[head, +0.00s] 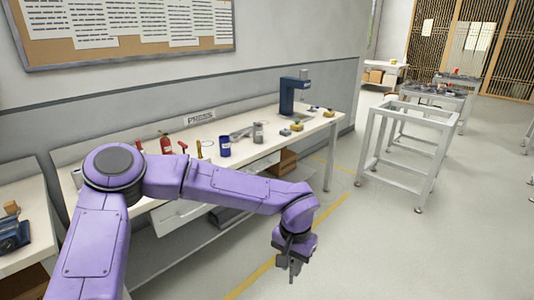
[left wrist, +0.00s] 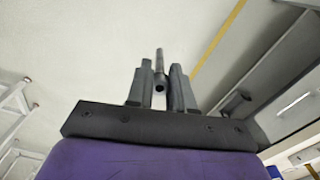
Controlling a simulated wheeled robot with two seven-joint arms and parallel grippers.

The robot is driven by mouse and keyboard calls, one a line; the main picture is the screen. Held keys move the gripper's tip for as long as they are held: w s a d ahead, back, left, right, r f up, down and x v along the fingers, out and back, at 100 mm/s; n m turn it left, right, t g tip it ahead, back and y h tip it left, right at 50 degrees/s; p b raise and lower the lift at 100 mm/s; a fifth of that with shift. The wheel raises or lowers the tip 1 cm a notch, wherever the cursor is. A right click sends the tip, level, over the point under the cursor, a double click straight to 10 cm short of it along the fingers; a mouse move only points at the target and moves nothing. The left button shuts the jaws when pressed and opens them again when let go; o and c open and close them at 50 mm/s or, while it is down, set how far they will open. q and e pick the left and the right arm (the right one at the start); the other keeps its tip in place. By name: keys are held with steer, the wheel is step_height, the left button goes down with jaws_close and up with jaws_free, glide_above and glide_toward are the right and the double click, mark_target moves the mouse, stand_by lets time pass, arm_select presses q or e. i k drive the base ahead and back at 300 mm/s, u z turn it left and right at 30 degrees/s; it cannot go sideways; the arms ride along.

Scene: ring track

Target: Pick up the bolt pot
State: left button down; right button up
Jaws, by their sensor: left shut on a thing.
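A blue cup-like pot (head: 225,145) stands upright on the press bench in the head view. A grey cylindrical can (head: 258,132) stands to its right. I cannot tell for sure which of them is the bolt pot. My left gripper (head: 290,264) hangs over the floor in front of the bench, apart from both. In the left wrist view, its fingers (left wrist: 160,88) are shut on a thin dark grey rod-like thing (left wrist: 160,66). My right gripper is not in view.
The bench (head: 325,121) also holds a red extinguisher-like bottle (head: 165,144), a blue press (head: 291,92) and small yellow parts. A white frame stand (head: 410,115) is to the right. The floor (head: 400,255) at front right is clear.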

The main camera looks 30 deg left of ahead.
mark_target(225, 141)
steer(key=z, duration=0.1)
steer(key=i, duration=1.3)
steer(key=u, duration=0.55)
steer(key=i, duration=1.25)
steer(key=u, duration=1.05)
